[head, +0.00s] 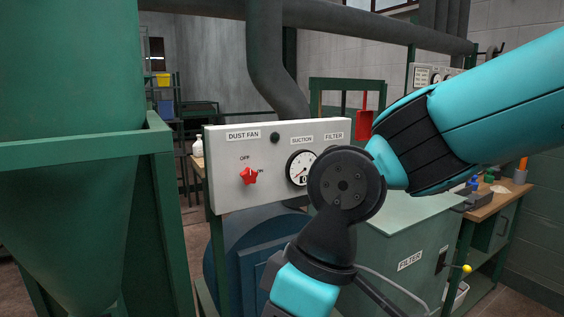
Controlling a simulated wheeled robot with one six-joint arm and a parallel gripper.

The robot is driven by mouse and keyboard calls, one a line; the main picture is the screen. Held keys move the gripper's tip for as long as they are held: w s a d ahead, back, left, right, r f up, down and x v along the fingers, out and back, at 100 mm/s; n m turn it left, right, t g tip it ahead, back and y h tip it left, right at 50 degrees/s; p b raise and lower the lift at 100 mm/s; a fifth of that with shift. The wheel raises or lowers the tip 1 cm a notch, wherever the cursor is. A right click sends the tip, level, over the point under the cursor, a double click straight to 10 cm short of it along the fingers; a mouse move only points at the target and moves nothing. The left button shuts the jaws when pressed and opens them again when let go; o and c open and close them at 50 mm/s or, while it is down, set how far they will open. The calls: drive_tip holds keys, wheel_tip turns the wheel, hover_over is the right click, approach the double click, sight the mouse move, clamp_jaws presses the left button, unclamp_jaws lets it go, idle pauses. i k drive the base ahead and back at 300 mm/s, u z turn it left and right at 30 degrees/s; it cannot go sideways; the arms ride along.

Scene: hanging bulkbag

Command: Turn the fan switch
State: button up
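The fan switch is a red knob (249,176) on the left part of a pale grey control panel (225,195). It sits below the "DUST FAN" label (243,135), with "OFF" printed above it and "ON" at its right, partly covered by the knob. I cannot tell which mark the knob points to. My teal and black arm comes in from the right, passes in front of the panel's right part and runs down out of the bottom edge. My gripper is out of the picture, and nothing of mine is seen touching the knob.
A dial gauge (300,168) marked "SUCTION" is partly behind my arm. A dark round lamp or button (275,137) sits above. A green hopper and frame (85,153) stand close at left. A pale green filter box (405,225) stands at lower right. Space before the knob is clear.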

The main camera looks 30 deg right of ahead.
sight(249, 176)
drive_tip(key=u, duration=1.15)
drive_tip(key=k, duration=0.45)
drive_tip(key=z, duration=1.7)
